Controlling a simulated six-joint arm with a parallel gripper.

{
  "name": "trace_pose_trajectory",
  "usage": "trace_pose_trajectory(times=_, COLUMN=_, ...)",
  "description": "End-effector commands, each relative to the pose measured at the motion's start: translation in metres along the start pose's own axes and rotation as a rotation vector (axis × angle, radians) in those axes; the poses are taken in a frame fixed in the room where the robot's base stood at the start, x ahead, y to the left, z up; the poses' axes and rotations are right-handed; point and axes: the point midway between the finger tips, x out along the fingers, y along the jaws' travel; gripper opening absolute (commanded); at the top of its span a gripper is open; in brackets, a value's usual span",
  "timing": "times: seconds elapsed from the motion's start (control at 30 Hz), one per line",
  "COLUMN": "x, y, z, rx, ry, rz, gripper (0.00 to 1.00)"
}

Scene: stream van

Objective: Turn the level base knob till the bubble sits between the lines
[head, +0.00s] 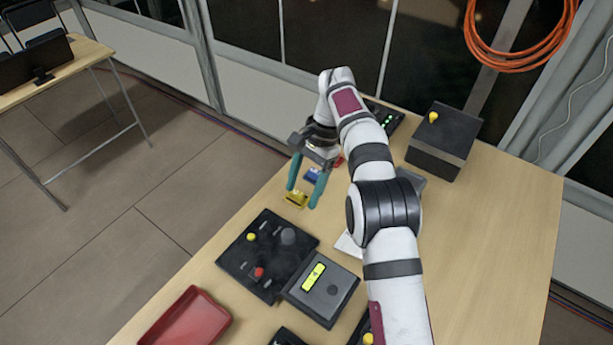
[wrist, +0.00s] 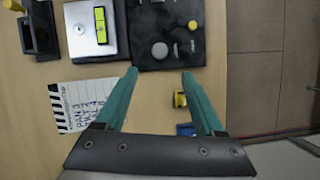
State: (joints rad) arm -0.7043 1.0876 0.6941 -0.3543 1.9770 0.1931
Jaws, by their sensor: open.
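The level base (head: 344,303) is a grey box on the table with a yellow-green vial (head: 313,277) and a small dark round knob (head: 333,290) on top. In the wrist view the base (wrist: 95,50) is at the upper left, with its vial (wrist: 101,25) and knob (wrist: 80,29) in sight. Dark marks show on the vial, but the bubble's place between the lines is too small to tell. My gripper (head: 303,194) has teal fingers, open and empty, above the table behind the base. Its open fingers also show in the wrist view (wrist: 159,73), apart from the knob.
A black panel (head: 240,262) with yellow, grey and red controls adjoins the base. Small yellow (head: 297,199) and blue (head: 313,175) items lie under my gripper. A clapperboard (wrist: 85,105) lies near the base. A red tray (head: 187,320) and a dark box (head: 443,140) stand farther off.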

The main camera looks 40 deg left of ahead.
Motion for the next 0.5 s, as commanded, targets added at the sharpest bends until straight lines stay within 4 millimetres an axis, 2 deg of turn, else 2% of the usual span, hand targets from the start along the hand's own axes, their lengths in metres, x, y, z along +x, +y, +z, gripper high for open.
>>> trace_pose_trajectory(times=0.03, x=-0.012, y=0.000, z=-0.001, rx=0.002, ry=0.003, rz=-0.004, gripper=0.70)
trace_pose_trajectory(times=0.2, x=-0.031, y=0.000, z=-0.001, rx=0.000, ry=0.001, rz=0.001, gripper=0.70)
trace_pose_trajectory(times=0.5, x=-0.037, y=0.000, z=0.000, rx=0.003, ry=-0.002, rz=-0.001, gripper=0.70)
